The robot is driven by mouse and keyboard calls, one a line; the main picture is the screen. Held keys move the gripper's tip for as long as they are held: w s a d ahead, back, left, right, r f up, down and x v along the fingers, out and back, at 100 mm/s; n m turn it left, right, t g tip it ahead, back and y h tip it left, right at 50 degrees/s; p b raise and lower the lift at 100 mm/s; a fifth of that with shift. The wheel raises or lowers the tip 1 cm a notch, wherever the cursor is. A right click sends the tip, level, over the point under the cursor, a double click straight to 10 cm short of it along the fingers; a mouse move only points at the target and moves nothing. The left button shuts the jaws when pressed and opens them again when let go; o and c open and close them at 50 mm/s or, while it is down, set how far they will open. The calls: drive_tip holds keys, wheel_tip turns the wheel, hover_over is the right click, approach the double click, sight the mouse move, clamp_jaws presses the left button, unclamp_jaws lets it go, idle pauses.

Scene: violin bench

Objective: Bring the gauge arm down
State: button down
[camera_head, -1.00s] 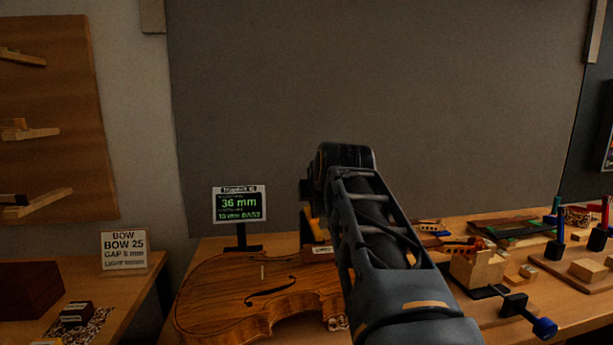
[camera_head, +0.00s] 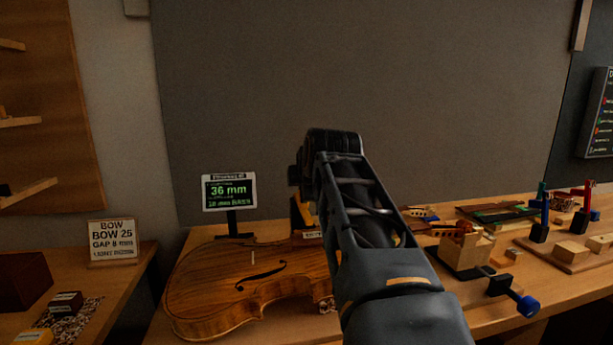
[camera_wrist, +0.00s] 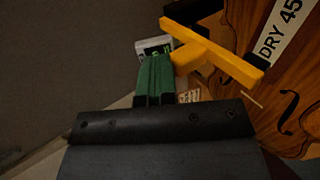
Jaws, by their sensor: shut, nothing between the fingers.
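A yellow T-shaped piece (camera_wrist: 215,50), which looks like the gauge arm, stands out over the violin in the wrist view. In the head view a small yellow part (camera_head: 302,212) shows beside my arm; the rest is hidden behind it. My gripper (camera_wrist: 157,58) has green fingers, closed together and empty. The fingertips are just left of the yellow stem; I cannot tell whether they touch it. The violin body (camera_head: 222,290) lies on the bench, and its f-hole side also shows in the wrist view (camera_wrist: 285,95). A display (camera_head: 229,191) behind it reads 36 mm.
A white label reading DRY 45 (camera_wrist: 281,30) is over the violin. A wooden box (camera_head: 466,249), a blue-knobbed clamp (camera_head: 526,306) and blocks (camera_head: 571,251) crowd the right of the bench.

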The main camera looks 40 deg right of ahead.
drive_tip(key=shift+w+d+f, duration=0.15)
drive_tip(key=shift+w+f, duration=0.05)
drive_tip(key=shift+w, duration=0.1)
drive_tip(key=shift+r, duration=0.2)
wheel_tip(320, 180, up, 4)
drive_tip(key=p, duration=0.3)
drive_tip(key=shift+r+p, duration=0.2)
drive_tip(key=shift+p, duration=0.2)
drive_tip(key=v, duration=1)
drive_tip(key=shift+p, duration=0.35)
